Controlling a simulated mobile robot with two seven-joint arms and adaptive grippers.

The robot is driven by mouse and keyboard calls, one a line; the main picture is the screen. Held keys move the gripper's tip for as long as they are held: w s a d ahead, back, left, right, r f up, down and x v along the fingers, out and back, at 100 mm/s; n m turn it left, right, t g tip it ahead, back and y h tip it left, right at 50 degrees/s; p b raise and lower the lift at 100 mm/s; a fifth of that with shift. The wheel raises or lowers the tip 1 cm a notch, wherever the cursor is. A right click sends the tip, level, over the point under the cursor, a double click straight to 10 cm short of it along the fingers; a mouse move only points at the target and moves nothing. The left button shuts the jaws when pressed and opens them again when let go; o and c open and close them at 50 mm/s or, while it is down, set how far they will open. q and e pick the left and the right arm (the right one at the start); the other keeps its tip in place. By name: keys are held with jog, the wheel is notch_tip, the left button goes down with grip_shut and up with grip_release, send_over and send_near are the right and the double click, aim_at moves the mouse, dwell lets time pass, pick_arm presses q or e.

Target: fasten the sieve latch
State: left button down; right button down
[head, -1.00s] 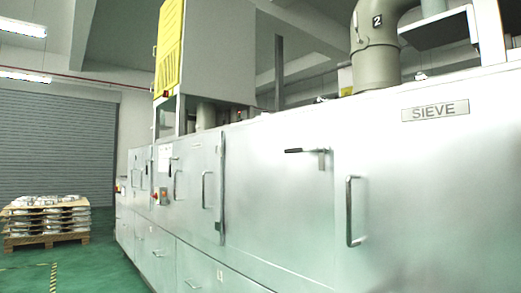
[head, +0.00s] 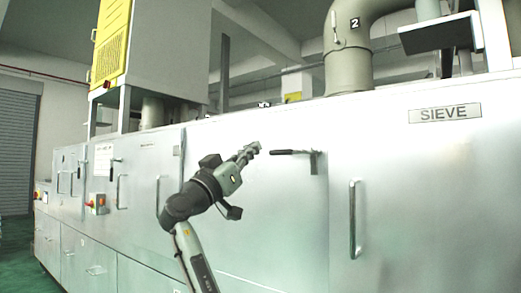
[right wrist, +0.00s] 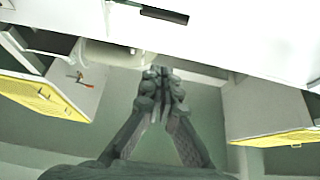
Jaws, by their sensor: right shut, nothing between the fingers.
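The sieve latch (head: 296,152) is a dark-gripped lever on the pale metal front of the machine, below and left of the SIEVE plate (head: 445,113). Its handle lies about level, pointing left from a metal bracket at its right end. My right gripper (head: 254,148) is just left of the handle's free end in the head view, apart from it in the picture. Its fingers are shut and empty, and they show together in the right wrist view (right wrist: 160,78). How far the fingertips stand from the panel is hard to tell. My left gripper is not in view.
A vertical door handle (head: 354,218) sticks out below and right of the latch. A grey duct (head: 349,70) marked 2 and a yellow-sided cabinet (head: 112,43) rise above the machine. Green floor shows at lower left.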

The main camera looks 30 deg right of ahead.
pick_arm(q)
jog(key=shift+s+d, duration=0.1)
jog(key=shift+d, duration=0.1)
pick_arm(e)
jog(key=shift+s+d, duration=0.1)
jog(key=shift+s, duration=0.05)
jog(key=shift+r, duration=0.1)
